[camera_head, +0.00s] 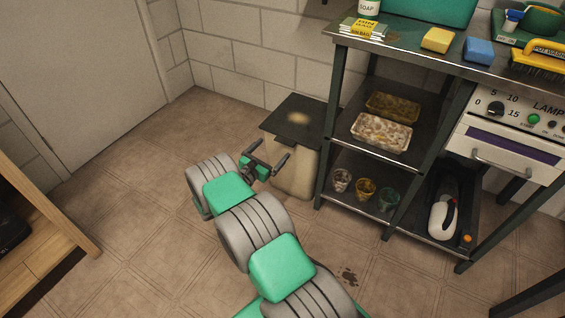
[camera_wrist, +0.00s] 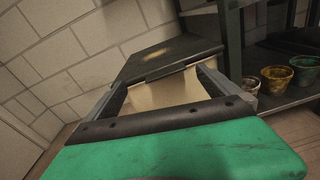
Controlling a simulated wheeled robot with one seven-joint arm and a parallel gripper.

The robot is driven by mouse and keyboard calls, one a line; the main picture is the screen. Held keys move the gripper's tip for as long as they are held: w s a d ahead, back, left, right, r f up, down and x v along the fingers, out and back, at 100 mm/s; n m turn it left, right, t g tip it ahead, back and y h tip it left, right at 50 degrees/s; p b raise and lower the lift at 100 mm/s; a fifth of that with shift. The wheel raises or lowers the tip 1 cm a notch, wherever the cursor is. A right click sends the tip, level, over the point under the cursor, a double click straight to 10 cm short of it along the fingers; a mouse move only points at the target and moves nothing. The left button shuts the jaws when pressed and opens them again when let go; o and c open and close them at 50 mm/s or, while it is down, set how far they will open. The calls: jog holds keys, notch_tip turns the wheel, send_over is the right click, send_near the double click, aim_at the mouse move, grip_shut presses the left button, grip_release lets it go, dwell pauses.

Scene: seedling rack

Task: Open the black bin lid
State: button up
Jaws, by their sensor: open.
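The bin has a cream body (camera_head: 294,182) and a flat black lid (camera_head: 303,118), and it stands on the floor beside the shelf unit. The lid lies level over the bin, shut as far as I can see. My gripper (camera_head: 268,161) is open and empty, low in front of the bin's near side. In the wrist view, my gripper's fingers (camera_wrist: 162,82) stand apart on either side of the cream body (camera_wrist: 165,93). The lid's front edge (camera_wrist: 166,71) shows just beyond the fingertips. I cannot tell whether the fingers touch the bin.
A dark metal shelf unit (camera_head: 330,140) stands right of the bin, holding trays (camera_head: 381,133) and small pots (camera_head: 366,188). A block wall (camera_head: 250,60) is behind the bin. The tiled floor (camera_head: 130,190) to the left is clear up to a wooden bench (camera_head: 40,250).

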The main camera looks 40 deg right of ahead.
aim_at(283, 143)
jog(key=d, duration=0.2)
jog(key=w+d+f+n+b, duration=0.1)
jog(key=d, duration=0.2)
jog(key=w+d+f+n+b, duration=0.1)
jog(key=d, duration=0.1)
jog(key=shift+d+f+t, duration=0.2)
jog(key=shift+t, duration=0.2)
jog(key=shift+c, duration=0.2)
